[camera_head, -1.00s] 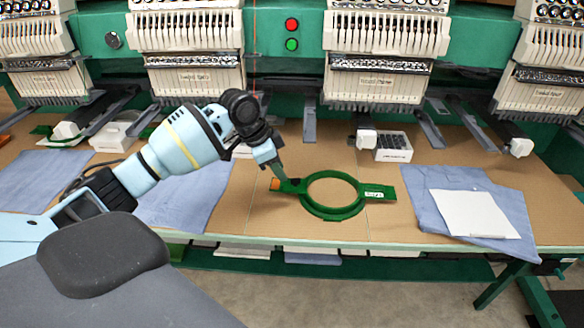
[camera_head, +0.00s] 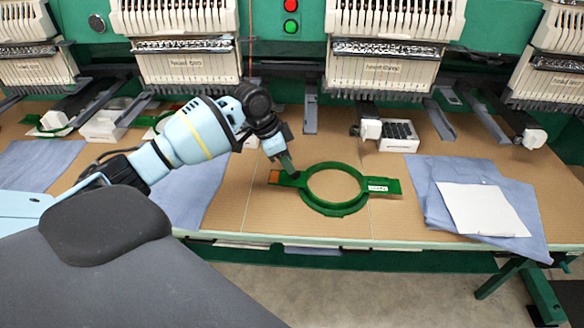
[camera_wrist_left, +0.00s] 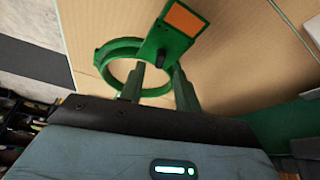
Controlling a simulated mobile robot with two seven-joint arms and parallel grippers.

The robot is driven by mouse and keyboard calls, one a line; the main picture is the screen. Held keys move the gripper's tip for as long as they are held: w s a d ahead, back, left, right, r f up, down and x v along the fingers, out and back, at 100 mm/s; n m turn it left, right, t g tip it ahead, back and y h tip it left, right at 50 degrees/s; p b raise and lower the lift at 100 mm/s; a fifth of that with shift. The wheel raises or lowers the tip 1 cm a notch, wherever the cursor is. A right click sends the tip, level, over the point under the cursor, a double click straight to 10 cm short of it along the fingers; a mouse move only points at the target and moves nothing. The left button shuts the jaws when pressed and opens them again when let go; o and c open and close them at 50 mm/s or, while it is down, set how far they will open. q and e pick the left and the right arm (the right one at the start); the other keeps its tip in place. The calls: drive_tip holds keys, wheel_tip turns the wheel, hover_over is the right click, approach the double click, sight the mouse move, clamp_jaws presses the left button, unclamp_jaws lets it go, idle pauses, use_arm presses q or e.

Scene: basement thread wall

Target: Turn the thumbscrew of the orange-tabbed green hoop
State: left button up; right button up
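The green hoop (camera_head: 335,210) lies flat on the brown table, with an orange tab (camera_head: 274,177) on its left arm and a white label on its right arm. The hoop also shows in the left wrist view (camera_wrist_left: 112,48), with the orange tab (camera_wrist_left: 185,20) at the top. A small dark thumbscrew (camera_wrist_left: 162,57) stands at the joint between the tabbed arm and the ring. My left gripper (camera_head: 290,167) points down over this joint. In the left wrist view its two fingers (camera_wrist_left: 158,76) are apart, with the thumbscrew showing in the gap beyond them. I cannot tell contact. My right gripper is out of view.
A blue cloth with a white sheet (camera_head: 480,208) lies to the right. Another blue cloth (camera_head: 195,195) lies under my left arm. White embroidery heads (camera_head: 385,68) and dark machine arms overhang the back of the table. The board around the hoop is clear.

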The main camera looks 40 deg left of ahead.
sight(295, 175)
use_arm(q)
drive_tip(key=shift+x, duration=1.8)
clamp_jaws()
